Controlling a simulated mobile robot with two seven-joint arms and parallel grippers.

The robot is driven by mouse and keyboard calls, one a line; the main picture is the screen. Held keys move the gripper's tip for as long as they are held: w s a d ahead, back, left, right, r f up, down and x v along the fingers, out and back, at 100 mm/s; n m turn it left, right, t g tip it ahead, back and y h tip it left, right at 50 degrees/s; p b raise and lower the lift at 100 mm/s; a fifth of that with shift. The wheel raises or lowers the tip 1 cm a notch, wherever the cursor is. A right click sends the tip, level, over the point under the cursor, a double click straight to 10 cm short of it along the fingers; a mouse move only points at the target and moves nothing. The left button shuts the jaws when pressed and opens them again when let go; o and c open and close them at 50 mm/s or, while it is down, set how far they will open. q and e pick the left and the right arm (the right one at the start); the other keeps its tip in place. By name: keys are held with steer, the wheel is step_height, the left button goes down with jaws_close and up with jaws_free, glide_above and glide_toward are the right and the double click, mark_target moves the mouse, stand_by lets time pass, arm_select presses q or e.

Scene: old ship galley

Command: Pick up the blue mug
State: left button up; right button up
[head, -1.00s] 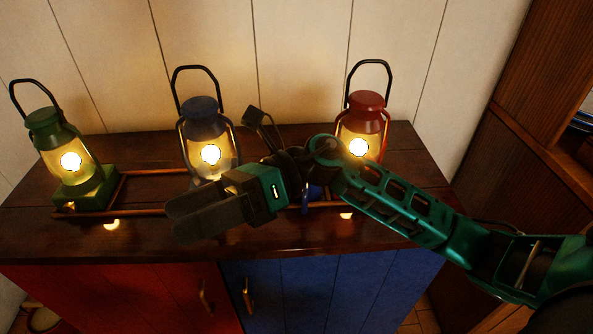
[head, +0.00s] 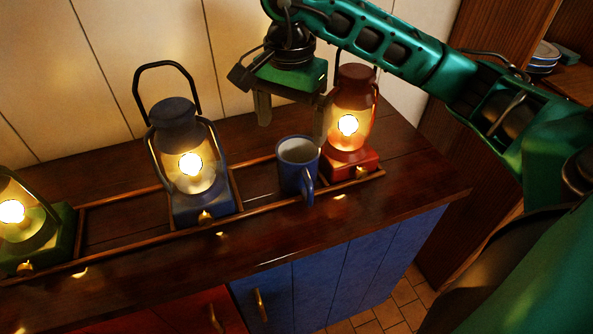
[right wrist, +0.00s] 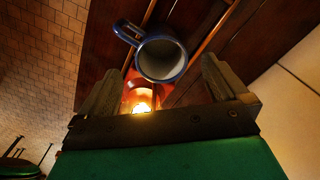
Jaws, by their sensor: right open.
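The blue mug (head: 297,167) stands upright on the dark wooden counter between the blue lantern and the red lantern, its handle toward the front. My right gripper (head: 294,122) is open, pointing down above the mug and slightly behind it. In the right wrist view the mug (right wrist: 161,57) shows its pale, empty inside, ahead of and between the two spread fingers (right wrist: 160,85). The fingers do not appear to touch it. My left gripper is not in view.
The lit red lantern (head: 350,130) stands close right of the mug, partly behind my gripper. The lit blue lantern (head: 183,160) stands left, the green lantern (head: 40,238) at far left. A low wooden rail (head: 128,248) runs along the counter (head: 400,205). Plates (head: 545,57) sit on a right shelf.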

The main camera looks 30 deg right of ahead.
mark_target(292, 146)
steer(key=f, duration=0.7)
steer(key=d+f, duration=0.1)
steer(key=f, duration=0.2)
steer(key=shift+w+f, duration=0.15)
steer(key=shift+f, duration=0.25)
steer(key=shift+c, duration=0.2)
steer(key=shift+r, duration=0.1)
steer(key=c, duration=1)
